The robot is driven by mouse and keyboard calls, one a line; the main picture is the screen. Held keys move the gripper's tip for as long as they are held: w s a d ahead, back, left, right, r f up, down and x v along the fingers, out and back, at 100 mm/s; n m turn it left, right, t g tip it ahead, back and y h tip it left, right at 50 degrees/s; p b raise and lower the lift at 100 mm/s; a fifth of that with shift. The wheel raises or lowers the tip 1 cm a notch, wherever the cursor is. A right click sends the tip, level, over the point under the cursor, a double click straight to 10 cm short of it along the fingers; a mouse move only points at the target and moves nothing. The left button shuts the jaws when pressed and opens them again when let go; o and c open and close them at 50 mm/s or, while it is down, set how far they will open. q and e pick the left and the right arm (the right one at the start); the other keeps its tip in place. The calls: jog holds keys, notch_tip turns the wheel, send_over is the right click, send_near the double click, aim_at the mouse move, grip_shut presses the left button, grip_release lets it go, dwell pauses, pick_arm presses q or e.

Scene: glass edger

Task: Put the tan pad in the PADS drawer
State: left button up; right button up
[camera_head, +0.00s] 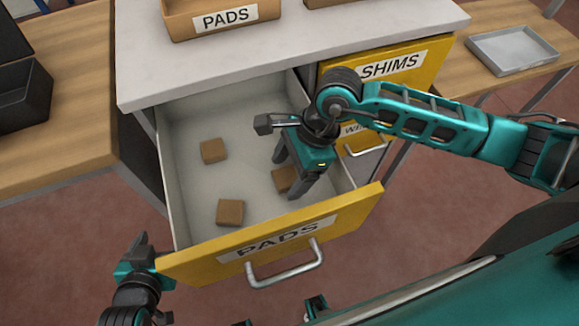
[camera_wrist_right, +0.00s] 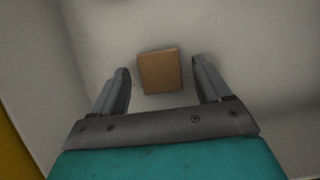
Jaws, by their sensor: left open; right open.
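The PADS drawer (camera_head: 190,235) is pulled open, with a yellow front and a silver handle. Three tan pads lie apart on its pale floor: one toward the back (camera_head: 214,150), one near the front (camera_head: 230,212), and one on the right (camera_head: 283,179). My right gripper (camera_head: 290,178) reaches down into the drawer, open, at the right pad and partly hiding it. In the right wrist view a tan pad (camera_wrist_right: 160,71) shows between and just beyond the open fingertips, with gaps on both sides. My left gripper (camera_head: 148,265) is open beside the drawer front's left end.
A wooden bin labelled PADS (camera_head: 225,18) stands on the grey countertop (camera_head: 290,52) above the drawer. The SHIMS drawer (camera_head: 390,65) is at the right, under my right arm. A grey tray (camera_head: 512,52) sits on the right table, and a black bin (camera_head: 22,98) on the left one.

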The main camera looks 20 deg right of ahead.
jog(key=v, duration=1.2)
jog(key=shift+a, duration=0.1)
